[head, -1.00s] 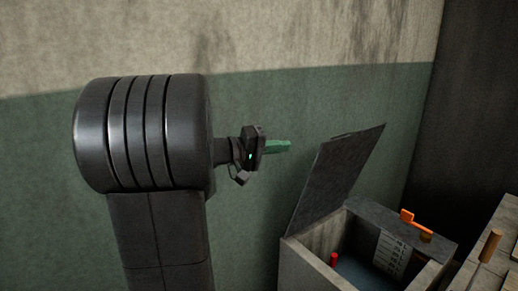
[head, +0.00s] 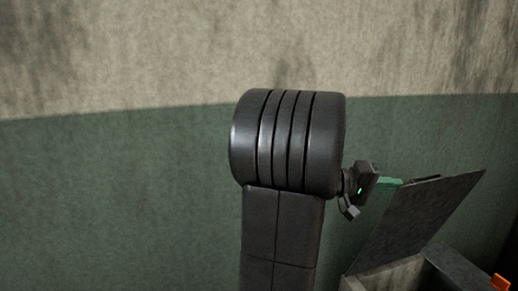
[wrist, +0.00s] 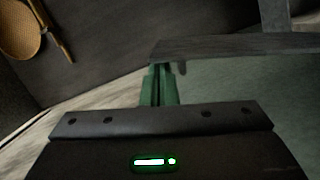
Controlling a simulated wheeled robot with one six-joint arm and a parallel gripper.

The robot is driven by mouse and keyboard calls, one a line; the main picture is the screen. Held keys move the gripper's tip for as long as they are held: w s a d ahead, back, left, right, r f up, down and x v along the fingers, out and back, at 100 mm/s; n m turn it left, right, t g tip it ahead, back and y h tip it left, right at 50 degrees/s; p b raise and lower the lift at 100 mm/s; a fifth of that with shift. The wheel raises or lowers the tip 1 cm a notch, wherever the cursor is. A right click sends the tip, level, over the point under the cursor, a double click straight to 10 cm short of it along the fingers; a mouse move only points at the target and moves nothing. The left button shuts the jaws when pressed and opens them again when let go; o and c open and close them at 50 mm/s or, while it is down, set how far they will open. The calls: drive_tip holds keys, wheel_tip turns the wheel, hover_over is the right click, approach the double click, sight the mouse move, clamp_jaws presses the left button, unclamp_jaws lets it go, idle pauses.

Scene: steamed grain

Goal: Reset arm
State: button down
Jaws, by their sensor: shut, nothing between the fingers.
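My gripper (head: 391,183) is at the right of my arm in the head view, with its green fingers pointing right. In the wrist view the green fingers (wrist: 158,85) lie close together, shut, with nothing between them. In the head view the fingertips are near the upper edge of the raised grey lid (head: 418,222). In the wrist view a dark grey edge (wrist: 235,46) lies just beyond the fingertips. I cannot tell whether they touch.
The open box (head: 385,276) under the lid is mostly cut off at the lower right. An orange part (head: 501,282) shows at the corner. The wall to the left is clear.

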drive_tip(key=shift+w+a+r+p, duration=0.2)
drive_tip(key=shift+w+a+p, duration=0.25)
drive_tip(key=shift+w, duration=0.25)
drive_tip(key=shift+d, duration=0.1)
